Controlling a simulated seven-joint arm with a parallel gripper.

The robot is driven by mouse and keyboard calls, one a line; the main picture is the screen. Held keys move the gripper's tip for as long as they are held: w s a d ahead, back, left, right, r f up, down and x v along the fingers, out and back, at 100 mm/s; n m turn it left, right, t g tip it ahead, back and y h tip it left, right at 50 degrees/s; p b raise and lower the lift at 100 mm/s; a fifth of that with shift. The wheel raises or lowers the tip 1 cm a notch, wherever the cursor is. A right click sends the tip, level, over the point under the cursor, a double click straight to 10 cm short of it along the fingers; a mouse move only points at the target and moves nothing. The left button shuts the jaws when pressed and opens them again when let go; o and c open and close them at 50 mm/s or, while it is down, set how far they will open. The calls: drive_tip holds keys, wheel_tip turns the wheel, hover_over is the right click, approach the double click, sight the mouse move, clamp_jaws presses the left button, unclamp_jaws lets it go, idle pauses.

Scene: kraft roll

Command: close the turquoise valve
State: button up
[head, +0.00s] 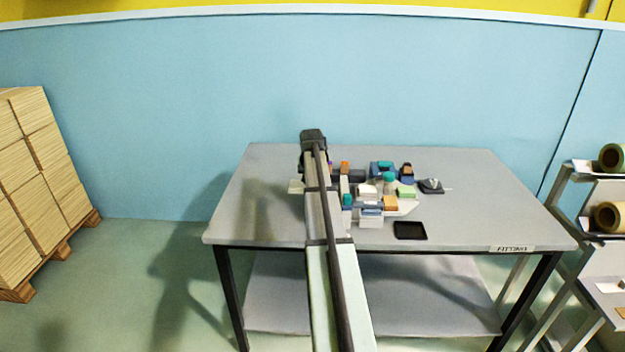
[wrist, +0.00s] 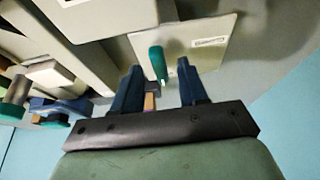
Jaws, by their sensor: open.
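My gripper (wrist: 159,78) is open in the wrist view, with its two dark blue fingers apart. A turquoise upright handle (wrist: 157,62), likely the valve's lever, shows in the gap between the fingertips, in front of a pale labelled plate (wrist: 205,45). I cannot tell whether a finger touches it. In the head view my arm reaches over the left part of the table, and my fingers and that handle are hidden behind it.
Other turquoise parts show in the wrist view, a round knob (wrist: 14,110) among them. A black tray (head: 410,230) lies in front. The grey table's (head: 490,200) right side is clear.

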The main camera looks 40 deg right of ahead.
drive_tip(key=shift+c, duration=0.3)
clamp_jaws()
idle(0.5)
drive_tip(key=n, duration=0.2)
drive_tip(key=n+y, duration=0.1)
drive_tip(key=n, duration=0.1)
drive_tip(key=shift+s+d+n+t+y, duration=0.1)
drive_tip(key=shift+d+n+t+y, duration=0.1)
drive_tip(key=shift+n+t+y, duration=0.15)
drive_tip(key=n, duration=0.2)
drive_tip(key=n+y, duration=0.1)
drive_tip(key=n, duration=0.1)
drive_tip(key=shift+d+n+t+y, duration=0.2)
drive_tip(key=shift+n+t+y, duration=0.05)
drive_tip(key=shift+t, duration=0.1)
drive_tip(key=n+y, duration=0.1)
drive_tip(key=n, duration=0.3)
drive_tip(key=shift+d+n+y, duration=0.2)
drive_tip(key=shift+n+y, duration=0.1)
drive_tip(key=shift+y, duration=0.1)
drive_tip(key=shift+n+g+y, duration=0.7)
drive_tip(key=shift+n, duration=1.4)
